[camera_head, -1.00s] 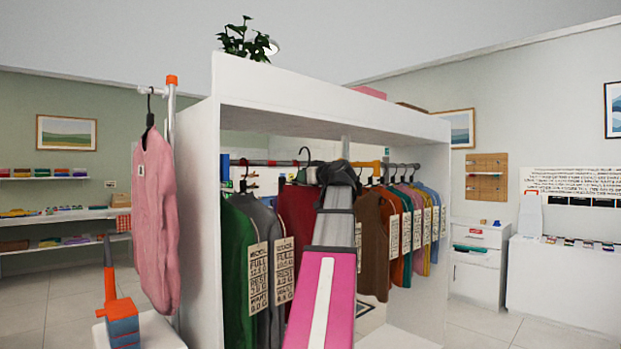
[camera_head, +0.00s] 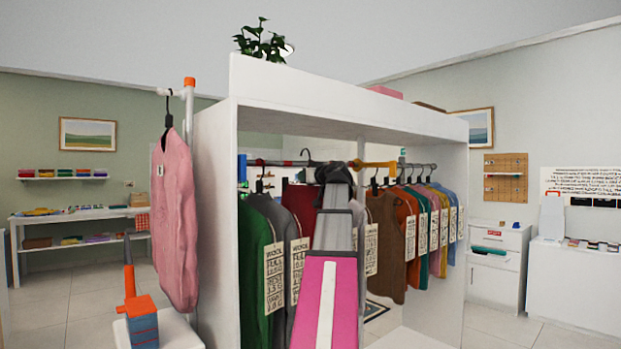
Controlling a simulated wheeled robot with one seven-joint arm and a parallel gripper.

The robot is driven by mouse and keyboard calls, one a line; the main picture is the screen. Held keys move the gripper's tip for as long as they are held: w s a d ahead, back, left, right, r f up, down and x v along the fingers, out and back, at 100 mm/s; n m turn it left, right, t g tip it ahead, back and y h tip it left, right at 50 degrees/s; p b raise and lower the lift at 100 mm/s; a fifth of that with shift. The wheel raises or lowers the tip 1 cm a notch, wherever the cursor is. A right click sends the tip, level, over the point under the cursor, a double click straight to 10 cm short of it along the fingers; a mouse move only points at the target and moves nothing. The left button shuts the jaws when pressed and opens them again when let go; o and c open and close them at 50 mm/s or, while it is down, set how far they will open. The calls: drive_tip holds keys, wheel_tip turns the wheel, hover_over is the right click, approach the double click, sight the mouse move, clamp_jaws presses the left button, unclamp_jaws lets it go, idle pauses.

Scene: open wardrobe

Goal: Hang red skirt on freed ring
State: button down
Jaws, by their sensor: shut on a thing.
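A red garment (camera_head: 300,198), likely the red skirt, hangs under a black hanger hook (camera_head: 307,154) in the wardrobe opening. Most of it is hidden behind my arm, so its shape is unclear. My gripper (camera_head: 334,172) is dark and seen from behind at rod height. Its fingertips are hidden. It appears shut on the red garment's hanger, which keeps its place beside it. The hook is close to the rail (camera_head: 275,163); I cannot tell whether it touches. I cannot make out a freed ring. A yellow-orange fitting (camera_head: 375,164) is on the rail right of my gripper.
Green (camera_head: 257,250) and grey garments with tags hang left of the red one; brown (camera_head: 385,245) and several colored ones hang right. The white wardrobe's left side panel (camera_head: 213,220) stands close. A pink garment (camera_head: 173,225) hangs outside it, above an orange-and-blue object (camera_head: 140,318).

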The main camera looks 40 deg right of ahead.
drive_tip(key=shift+w+a, duration=0.15)
drive_tip(key=shift+w, duration=2)
drive_tip(key=shift+w, duration=0.25)
drive_tip(key=shift+w+a, duration=0.15)
drive_tip(key=shift+w, duration=1.6)
drive_tip(key=shift+w+a, duration=0.15)
drive_tip(key=shift+w, duration=1.55)
drive_tip(key=shift+f, duration=0.2)
drive_tip(key=shift+f, duration=1.3)
drive_tip(key=shift+f, duration=0.45)
drive_tip(key=c, duration=0.9)
unclamp_jaws()
